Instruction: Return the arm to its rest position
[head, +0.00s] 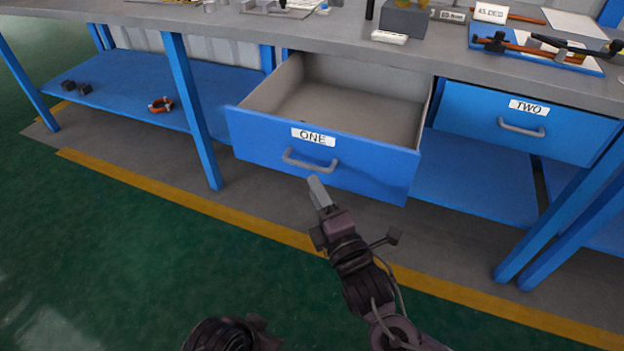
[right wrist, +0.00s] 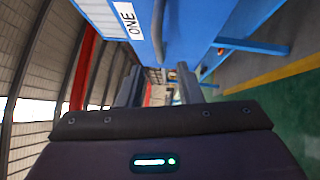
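My right gripper (head: 318,190) is in front of drawer ONE (head: 390,172), just below its grey handle (head: 310,161). In the right wrist view its two grey fingers (right wrist: 160,90) stand apart with a gap between them and nothing held. The handle (right wrist: 158,35) shows beyond the fingertips there, apart from them. A dark part of my own body shows at the bottom of the head view; my left gripper does not show.
Drawer TWO (head: 560,140) is shut at the right. The grey workbench top (head: 270,28) holds tools, boxes and a blue tray (head: 552,58). Blue bench legs (head: 190,110) stand beside the open drawer. An orange ring (head: 160,104) lies on the lower shelf. Green floor at left is clear.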

